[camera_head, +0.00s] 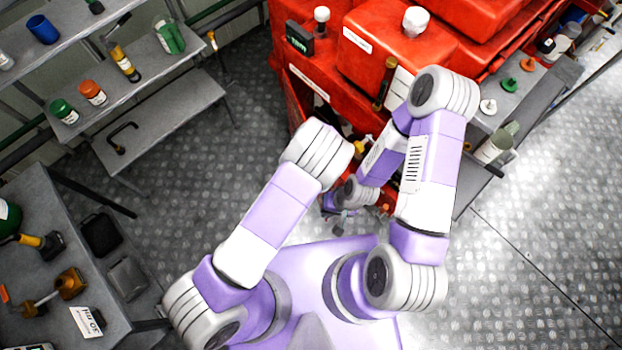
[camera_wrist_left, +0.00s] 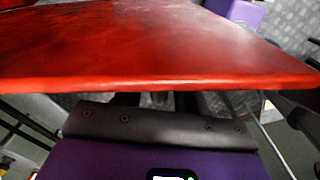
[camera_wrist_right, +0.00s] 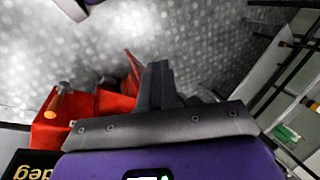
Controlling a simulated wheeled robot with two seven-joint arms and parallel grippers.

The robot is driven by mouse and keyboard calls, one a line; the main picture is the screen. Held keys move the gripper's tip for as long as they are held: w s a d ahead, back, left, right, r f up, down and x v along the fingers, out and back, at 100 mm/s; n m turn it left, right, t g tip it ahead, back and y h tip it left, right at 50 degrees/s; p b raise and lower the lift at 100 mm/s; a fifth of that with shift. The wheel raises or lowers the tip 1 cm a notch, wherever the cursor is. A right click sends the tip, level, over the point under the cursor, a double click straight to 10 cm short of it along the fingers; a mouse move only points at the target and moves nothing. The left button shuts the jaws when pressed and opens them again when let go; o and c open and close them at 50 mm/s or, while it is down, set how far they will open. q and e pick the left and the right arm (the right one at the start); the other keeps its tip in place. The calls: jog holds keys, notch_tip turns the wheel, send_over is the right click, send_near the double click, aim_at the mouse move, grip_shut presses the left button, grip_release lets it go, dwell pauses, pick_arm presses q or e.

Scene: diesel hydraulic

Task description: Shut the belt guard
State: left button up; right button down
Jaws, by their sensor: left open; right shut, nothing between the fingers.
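A broad red panel (camera_wrist_left: 150,45), which looks like the belt guard, fills the top of the left wrist view. Its near edge crosses right in front of my left gripper (camera_wrist_left: 155,100), whose fingers are apart and mostly hidden below it. I cannot tell whether they touch. In the head view a narrow red panel (camera_head: 292,103) stands at the left side of the red machine (camera_head: 365,65); my arms hide much of that area. My right gripper (camera_wrist_right: 157,70) is shut and empty, with red parts (camera_wrist_right: 65,118) to its left in its wrist view.
Shelves (camera_head: 165,115) with bottles and jars stand at the left. A grey bench (camera_head: 45,205) with tools is at the lower left. A side shelf (camera_head: 515,95) with small knobs and a mug (camera_head: 497,142) is at the right. The metal floor (camera_head: 540,210) at the right is clear.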

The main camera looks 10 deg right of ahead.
pick_arm(q)
notch_tip(320, 180, up, 7)
jog(key=shift+s+r, duration=0.1)
jog(key=shift+r, duration=0.1)
jog(key=shift+c, duration=0.4)
